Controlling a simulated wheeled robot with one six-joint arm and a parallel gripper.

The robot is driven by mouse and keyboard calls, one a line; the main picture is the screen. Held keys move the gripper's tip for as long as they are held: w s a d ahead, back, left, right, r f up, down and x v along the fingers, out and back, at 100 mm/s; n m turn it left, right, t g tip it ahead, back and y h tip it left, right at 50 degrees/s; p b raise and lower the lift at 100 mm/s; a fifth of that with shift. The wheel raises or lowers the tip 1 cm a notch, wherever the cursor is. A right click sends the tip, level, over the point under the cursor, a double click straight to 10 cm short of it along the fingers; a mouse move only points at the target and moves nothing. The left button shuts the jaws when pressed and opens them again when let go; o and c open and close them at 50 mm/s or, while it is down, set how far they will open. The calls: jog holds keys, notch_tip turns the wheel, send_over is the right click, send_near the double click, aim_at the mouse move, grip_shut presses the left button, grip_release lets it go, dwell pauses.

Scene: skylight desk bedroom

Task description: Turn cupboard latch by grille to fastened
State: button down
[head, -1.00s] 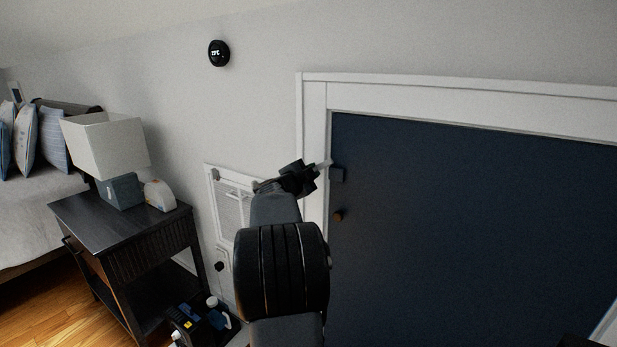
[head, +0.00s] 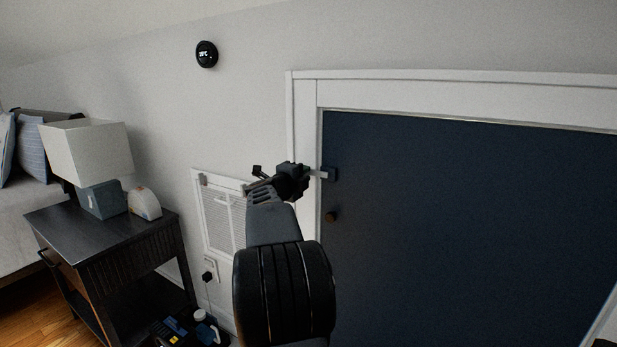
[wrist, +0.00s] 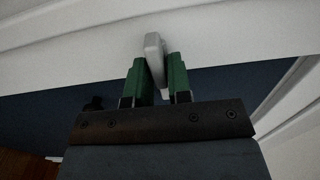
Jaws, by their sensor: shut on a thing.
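The cupboard latch is a pale grey lever (head: 322,175) at the left edge of the dark blue cupboard door (head: 450,220). In the head view it lies about level and its tip reaches a small dark block (head: 331,174) on the door. The lever also shows in the wrist view (wrist: 154,52), where the green fingers of my gripper (wrist: 158,78) stand on either side of it. My gripper (head: 307,172) is shut on the lever. The lever's pivot is hidden behind my gripper. The white grille (head: 224,218) is on the wall left of my arm.
A dark nightstand (head: 110,235) with a lamp (head: 87,150) stands at left. Bottles (head: 205,325) stand low beside my arm. A round thermostat (head: 206,54) is on the wall.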

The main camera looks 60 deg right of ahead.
jog(key=shift+f, duration=0.1)
dwell(0.3)
jog(key=c, duration=1.2)
grip_release()
jog(key=shift+o, duration=0.2)
jog(key=s+a, duration=0.1)
jog(key=a, duration=1.3)
jog(key=shift+p, duration=0.4)
